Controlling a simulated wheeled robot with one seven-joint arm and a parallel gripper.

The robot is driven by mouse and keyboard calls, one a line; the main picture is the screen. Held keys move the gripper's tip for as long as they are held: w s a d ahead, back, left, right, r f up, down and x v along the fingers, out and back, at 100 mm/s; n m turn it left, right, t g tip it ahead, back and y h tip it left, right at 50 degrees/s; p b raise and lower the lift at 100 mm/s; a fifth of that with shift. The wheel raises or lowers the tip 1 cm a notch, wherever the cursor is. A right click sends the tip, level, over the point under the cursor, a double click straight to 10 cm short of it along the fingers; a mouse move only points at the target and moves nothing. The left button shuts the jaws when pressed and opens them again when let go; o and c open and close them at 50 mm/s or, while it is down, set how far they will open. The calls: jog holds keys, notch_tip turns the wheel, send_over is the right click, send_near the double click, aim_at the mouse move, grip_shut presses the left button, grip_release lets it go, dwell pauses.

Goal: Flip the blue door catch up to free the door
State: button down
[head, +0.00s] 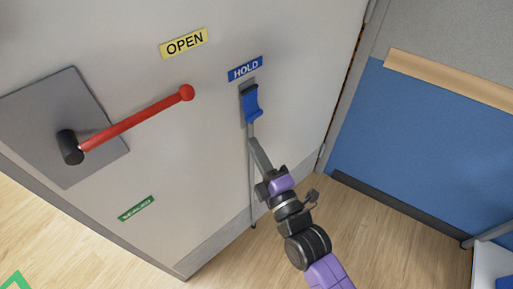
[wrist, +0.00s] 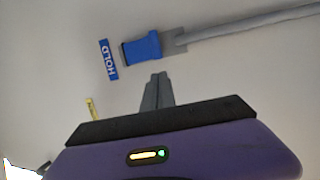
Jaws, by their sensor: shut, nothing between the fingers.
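The blue door catch (head: 251,104) is mounted on the pale door (head: 215,120), just under a blue HOLD label (head: 245,69). A thin grey rod (head: 251,190) runs down from it to near the floor. In the wrist view the catch (wrist: 142,49) lies beyond the fingertips, with the HOLD label (wrist: 108,59) beside it and the grey rod (wrist: 250,22) running off to the right. My gripper (head: 254,142) is shut and empty, its fingertips just below the catch in the head view. In the wrist view a gap shows between the fingertips (wrist: 158,76) and the catch.
A red lever handle (head: 135,119) with a black hub sticks out left of the catch, below a yellow OPEN label (head: 184,43). A green label (head: 136,208) sits lower on the door. A blue wall (head: 420,150) with a wooden rail stands at the right. Wood floor lies below.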

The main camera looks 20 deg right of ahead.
aim_at(253, 105)
jog(key=x, duration=0.7)
jog(key=shift+r+p, duration=0.15)
jog(key=shift+p, duration=0.5)
jog(key=shift+p, duration=0.3)
jog(key=shift+s+g, duration=0.15)
jog(key=shift+g, duration=0.15)
jog(key=shift+d, duration=0.1)
